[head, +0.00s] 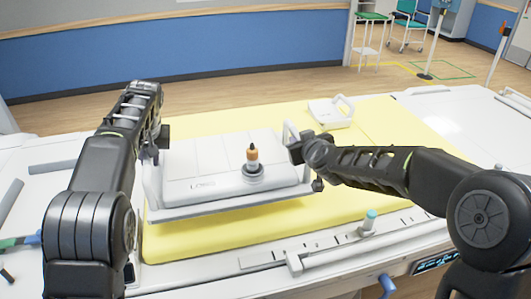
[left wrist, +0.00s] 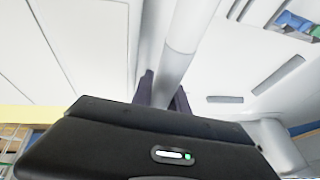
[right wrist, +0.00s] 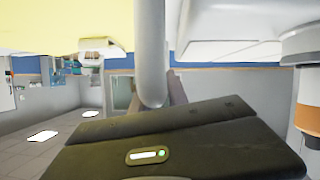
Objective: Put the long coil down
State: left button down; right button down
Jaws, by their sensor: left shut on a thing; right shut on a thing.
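The long coil (head: 205,162) is a white flat panel with "LONG" lettering, above the yellow mat (head: 215,232). Its front edge casts a shadow on the mat, and it looks slightly raised; its underside is hidden. My left gripper (head: 152,152) is shut on the handle at its left end, and the white bar (left wrist: 185,40) shows between the fingers in the left wrist view. My right gripper (head: 306,158) is shut on the right-end handle, a bar (right wrist: 152,55) in the right wrist view.
An orange-brown capped bottle-like item (head: 252,157) stands upright on the coil, near its right part. A smaller white coil (head: 330,111) with a handle lies behind on the mat. A teal-capped item (head: 369,222) stands at the white table's front edge. The mat's right side is clear.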

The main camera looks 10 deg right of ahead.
aim_at(153, 174)
pick_arm(q)
jog(key=shift+w, duration=0.1)
pick_arm(e)
jog(key=shift+w+r, duration=0.1)
jog(key=shift+r, duration=0.05)
